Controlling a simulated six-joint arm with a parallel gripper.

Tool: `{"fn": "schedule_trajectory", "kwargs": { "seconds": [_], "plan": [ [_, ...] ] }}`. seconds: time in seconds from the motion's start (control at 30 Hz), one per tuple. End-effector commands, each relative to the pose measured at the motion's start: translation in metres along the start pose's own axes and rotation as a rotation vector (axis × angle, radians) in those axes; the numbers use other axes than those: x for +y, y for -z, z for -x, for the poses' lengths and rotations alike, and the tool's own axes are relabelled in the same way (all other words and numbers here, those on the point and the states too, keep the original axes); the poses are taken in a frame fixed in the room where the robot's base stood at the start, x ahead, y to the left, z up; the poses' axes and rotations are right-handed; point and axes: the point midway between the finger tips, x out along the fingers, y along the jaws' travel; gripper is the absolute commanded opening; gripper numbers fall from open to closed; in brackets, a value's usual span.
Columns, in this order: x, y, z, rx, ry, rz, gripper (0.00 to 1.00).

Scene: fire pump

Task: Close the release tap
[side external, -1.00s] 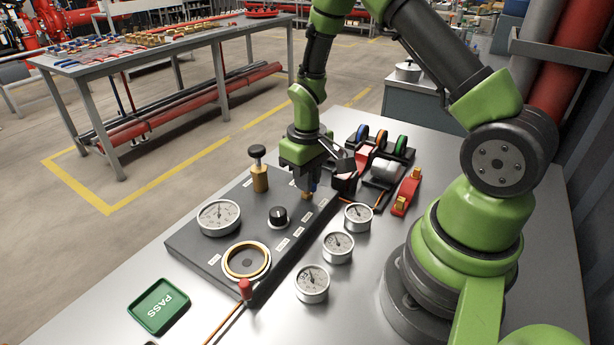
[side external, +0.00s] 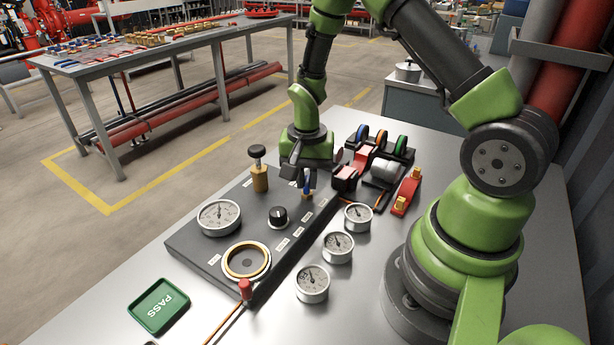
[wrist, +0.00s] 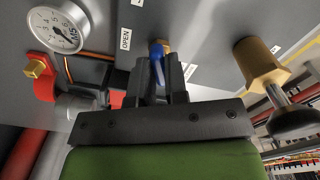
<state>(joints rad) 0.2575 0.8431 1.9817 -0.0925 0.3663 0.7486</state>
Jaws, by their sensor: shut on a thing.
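The release tap is a small blue lever on a brass fitting at the far end of the dark panel. Its blue lever (side external: 308,184) shows just below my gripper (side external: 304,184) in the side view. In the wrist view the blue lever (wrist: 157,60) stands between the two dark fingers of my gripper (wrist: 160,75), with brass behind it. My gripper is shut on the lever. An "OPEN" label (wrist: 125,39) is on the panel left of the tap in the wrist view.
On the panel (side external: 225,260) stand a brass plunger (side external: 260,178), a black knob (side external: 278,216), a gauge (side external: 219,217) and a brass-ringed port (side external: 247,261). Loose gauges (side external: 338,247) and a green PASS plate (side external: 160,305) lie on the table. Tape rolls (side external: 380,142) stand behind.

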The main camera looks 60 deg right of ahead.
Motion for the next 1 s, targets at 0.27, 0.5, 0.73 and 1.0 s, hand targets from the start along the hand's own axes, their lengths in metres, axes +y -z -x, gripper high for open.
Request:
{"fn": "schedule_trajectory", "kwargs": {
  "seconds": [0.27, 0.5, 0.73, 1.0],
  "plan": [
    [0.0001, -0.0003, 0.0007, -0.001, -0.001, -0.240, 0.00],
    [0.0001, -0.0003, 0.0007, -0.001, -0.001, -0.388, 0.00],
    [0.0001, -0.0003, 0.0007, -0.001, -0.001, -0.465, 0.00],
    [0.0001, -0.0003, 0.0007, -0.001, -0.001, -0.492, 0.00]
  ]
}}
